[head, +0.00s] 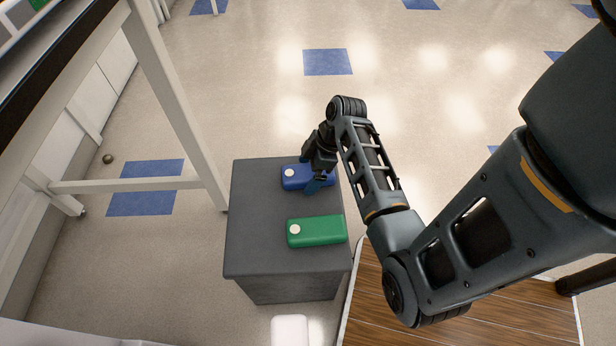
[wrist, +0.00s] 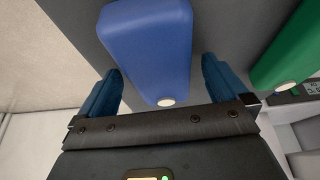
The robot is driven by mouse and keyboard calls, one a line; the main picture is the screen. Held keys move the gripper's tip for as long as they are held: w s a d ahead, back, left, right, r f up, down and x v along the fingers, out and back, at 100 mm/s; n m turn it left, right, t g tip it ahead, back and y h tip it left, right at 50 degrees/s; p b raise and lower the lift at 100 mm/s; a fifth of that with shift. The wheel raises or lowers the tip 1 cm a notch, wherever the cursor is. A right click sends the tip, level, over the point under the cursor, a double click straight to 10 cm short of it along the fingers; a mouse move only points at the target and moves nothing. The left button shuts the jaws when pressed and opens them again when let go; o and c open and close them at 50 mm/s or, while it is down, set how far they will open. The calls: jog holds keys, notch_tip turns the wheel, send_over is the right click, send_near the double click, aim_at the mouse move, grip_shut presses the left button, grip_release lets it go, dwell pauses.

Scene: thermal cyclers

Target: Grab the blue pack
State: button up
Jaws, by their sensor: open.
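The blue pack (head: 293,180) is a rounded box with a white round spot at one end. It lies on the far part of a dark grey stand, and my arm partly hides it in the head view. In the wrist view the blue pack (wrist: 150,45) stretches away from my gripper, with its spotted end between the fingertips. My gripper (head: 317,180) is over the pack and open. Its two blue fingers (wrist: 160,85) are on either side of the pack, with a gap visible at both sides. I cannot tell how far above the stand the fingertips are.
A similar green pack (head: 317,231) lies nearer on the grey stand (head: 260,255), beside the blue one. A pale table frame (head: 175,105) stands to the left. A wooden surface (head: 450,310) is at the lower right. The floor beyond the stand is clear.

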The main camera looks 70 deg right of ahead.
jog(key=shift+w+f, duration=0.1)
jog(key=shift+f, duration=0.15)
jog(key=shift+c, duration=0.4)
jog(key=c, duration=1.2)
